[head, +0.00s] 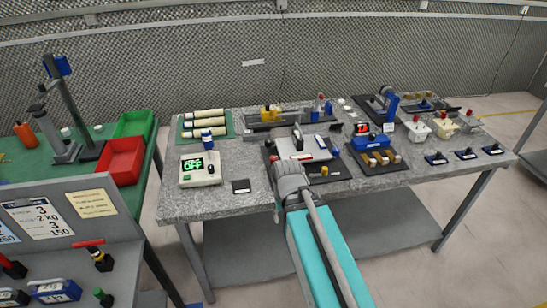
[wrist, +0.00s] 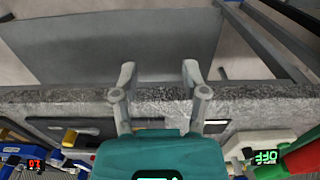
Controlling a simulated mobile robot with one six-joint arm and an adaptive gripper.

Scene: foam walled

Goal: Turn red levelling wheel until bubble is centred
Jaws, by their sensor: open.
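A pale grey device (head: 292,147) with a red part on top sits on a dark base plate (head: 338,172) in the middle of the grey speckled table in the head view. I cannot tell which red part is the levelling wheel, and no bubble can be made out. My arm hides part of the device. My gripper (wrist: 158,72) is open and empty in the wrist view, its two fingers well apart above the table's front edge. Its fingertips cannot be made out in the head view.
A box with a green OFF display (head: 201,168) stands left of the device. A blue unit with a red display (head: 361,128) and a dark board with wooden blocks (head: 378,158) stand right. Several small stands crowd the table's right side. Red bin (head: 121,160) stands on the left bench.

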